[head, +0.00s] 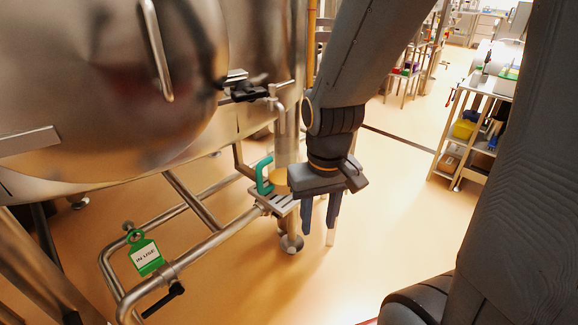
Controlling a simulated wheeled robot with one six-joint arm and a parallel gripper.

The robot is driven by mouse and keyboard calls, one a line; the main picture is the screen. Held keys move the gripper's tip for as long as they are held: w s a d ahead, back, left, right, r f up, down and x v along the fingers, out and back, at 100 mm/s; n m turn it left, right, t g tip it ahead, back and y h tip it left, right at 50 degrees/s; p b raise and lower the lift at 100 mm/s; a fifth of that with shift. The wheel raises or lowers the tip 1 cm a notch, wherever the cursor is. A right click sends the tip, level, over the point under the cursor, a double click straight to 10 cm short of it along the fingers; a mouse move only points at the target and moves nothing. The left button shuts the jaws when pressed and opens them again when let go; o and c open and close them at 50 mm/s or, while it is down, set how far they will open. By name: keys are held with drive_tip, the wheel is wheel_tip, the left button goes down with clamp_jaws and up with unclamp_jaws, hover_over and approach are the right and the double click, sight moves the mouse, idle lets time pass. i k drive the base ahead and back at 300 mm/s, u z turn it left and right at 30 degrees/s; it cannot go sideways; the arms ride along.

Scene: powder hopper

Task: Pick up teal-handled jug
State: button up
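The teal-handled jug (264,175) stands on a small slatted metal shelf (284,204) beside the big steel vessel. Its teal handle faces left. My gripper (319,232) points down just right of the jug and shelf in the picture. Its two fingers are apart with nothing seen between them. I cannot tell the exact depth between the gripper and the jug.
The steel vessel (95,95) fills the upper left. Pipe rails (200,247) with a green tag (146,254) run below it. A black-handled valve (249,93) juts out above the jug. A shelved cart (475,130) stands at right. Floor right of the gripper is clear.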

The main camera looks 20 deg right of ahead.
sight(281, 153)
drive_tip(key=z, duration=2.2)
drive_tip(key=k, duration=0.55)
drive_tip(key=u, duration=2)
